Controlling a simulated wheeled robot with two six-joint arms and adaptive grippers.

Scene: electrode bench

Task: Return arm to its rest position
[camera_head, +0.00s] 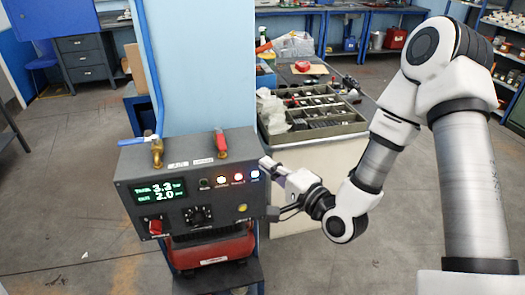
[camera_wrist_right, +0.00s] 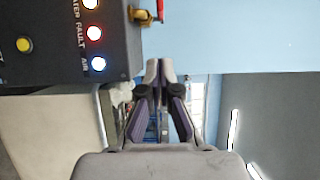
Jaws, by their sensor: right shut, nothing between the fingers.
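My right arm (camera_head: 465,170) comes in from the right, bent at the elbow and reaching left. Its gripper (camera_head: 268,165) points at the right side of the dark control box (camera_head: 147,216). In the wrist view the two fingers (camera_wrist_right: 160,70) come together at the tips with nothing between them. The box and its lit lamps (camera_wrist_right: 94,33) are beside the fingers there, at upper left. I cannot tell whether the fingertips touch the box. My left arm and left gripper are not in view.
The box has a green-lit display (camera_head: 160,191), a black knob (camera_head: 197,216), a brass valve with blue handle (camera_head: 155,148) and a red-handled valve (camera_head: 221,145). A red tank (camera_head: 212,251) is below. A sectioned parts tray (camera_head: 320,126) is behind the gripper. Open floor (camera_head: 395,230) lies right.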

